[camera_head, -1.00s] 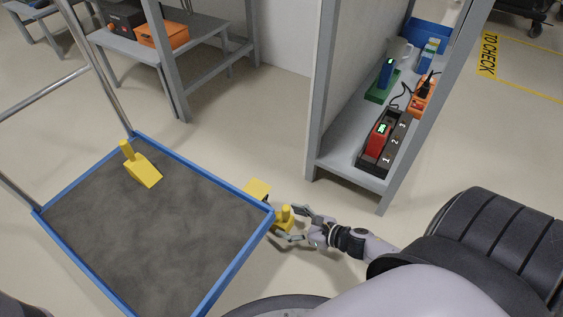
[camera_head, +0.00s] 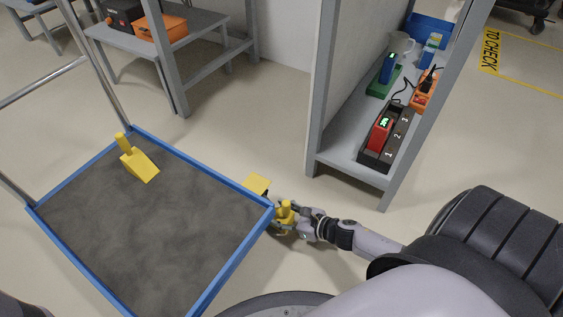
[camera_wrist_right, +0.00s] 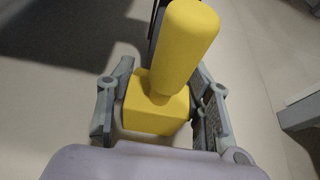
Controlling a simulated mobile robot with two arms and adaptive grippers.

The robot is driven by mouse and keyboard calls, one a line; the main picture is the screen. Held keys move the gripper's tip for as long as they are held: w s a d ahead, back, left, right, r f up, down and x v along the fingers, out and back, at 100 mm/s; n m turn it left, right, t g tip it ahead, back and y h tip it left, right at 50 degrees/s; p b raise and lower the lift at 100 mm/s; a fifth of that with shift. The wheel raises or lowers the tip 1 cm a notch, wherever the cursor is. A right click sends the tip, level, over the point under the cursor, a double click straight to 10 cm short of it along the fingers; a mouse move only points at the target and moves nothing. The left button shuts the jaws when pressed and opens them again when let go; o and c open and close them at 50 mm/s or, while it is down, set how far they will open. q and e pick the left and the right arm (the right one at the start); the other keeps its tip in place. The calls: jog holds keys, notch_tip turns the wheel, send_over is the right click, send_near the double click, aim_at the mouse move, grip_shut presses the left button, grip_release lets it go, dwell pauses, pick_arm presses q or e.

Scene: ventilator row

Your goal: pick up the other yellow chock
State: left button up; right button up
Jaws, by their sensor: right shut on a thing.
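One yellow chock (camera_head: 138,163) lies on the dark top of the cart (camera_head: 240,240). The other yellow chock (camera_head: 286,212) is low beside the cart's right corner, with its handle pointing up. A yellow piece (camera_head: 257,184) also shows past the cart's edge, next to the cart's wheel. My right gripper (camera_head: 284,220) is at this chock and shut on it. In the right wrist view the chock's block (camera_wrist_right: 155,112) sits between the fingers (camera_wrist_right: 158,118), its handle rising toward the camera. My left gripper is not in view.
A grey shelf (camera_head: 345,165) stands right of the chock, holding a charger with a red battery (camera_head: 379,134) and other devices. A bench with an orange box (camera_head: 160,27) is at the back left. Open floor lies between cart and shelf.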

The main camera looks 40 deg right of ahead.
jog(key=c, duration=0.8)
jog(key=shift+r, duration=0.1)
